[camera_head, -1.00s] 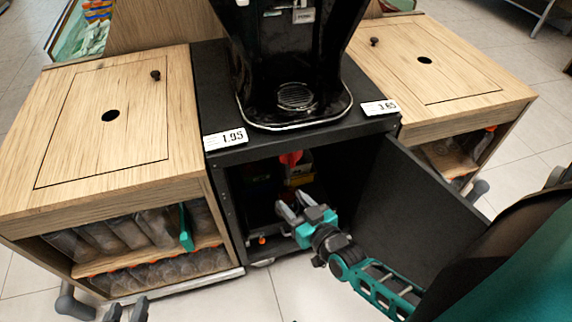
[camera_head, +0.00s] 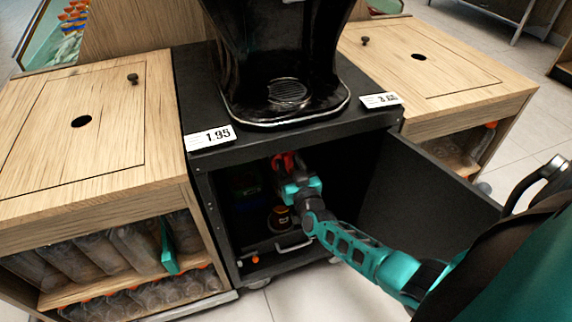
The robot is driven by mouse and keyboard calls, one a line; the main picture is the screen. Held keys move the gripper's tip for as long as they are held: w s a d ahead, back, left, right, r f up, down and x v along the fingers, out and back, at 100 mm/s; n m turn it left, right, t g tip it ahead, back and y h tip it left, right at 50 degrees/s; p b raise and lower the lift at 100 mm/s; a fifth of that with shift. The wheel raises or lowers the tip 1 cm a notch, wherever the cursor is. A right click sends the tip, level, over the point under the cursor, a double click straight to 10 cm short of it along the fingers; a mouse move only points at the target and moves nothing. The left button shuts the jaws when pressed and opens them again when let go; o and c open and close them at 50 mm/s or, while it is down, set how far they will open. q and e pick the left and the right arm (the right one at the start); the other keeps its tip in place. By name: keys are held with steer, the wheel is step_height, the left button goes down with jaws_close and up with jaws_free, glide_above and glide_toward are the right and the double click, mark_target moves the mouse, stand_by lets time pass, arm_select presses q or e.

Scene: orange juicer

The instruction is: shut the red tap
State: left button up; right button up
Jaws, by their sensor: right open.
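The red tap (camera_head: 279,162) hangs under the top panel inside the open black cabinet. My right gripper (camera_head: 288,169) reaches into the cabinet and is right at the tap, with its fingers pointing up and inward around it. It is open. Whether the fingers touch the tap cannot be told, because the gripper hides part of it. My left gripper does not show.
The black cabinet door (camera_head: 432,190) stands open on the right, beside my right arm. A black juicer (camera_head: 275,60) stands on the cabinet top. A dark container (camera_head: 281,218) sits below the gripper. Wooden cabinets (camera_head: 70,120) flank both sides.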

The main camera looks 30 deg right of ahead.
steer(key=shift+b+x, duration=0.3)
steer(key=shift+x, duration=0.95)
steer(key=shift+c, duration=0.3)
jaws_close()
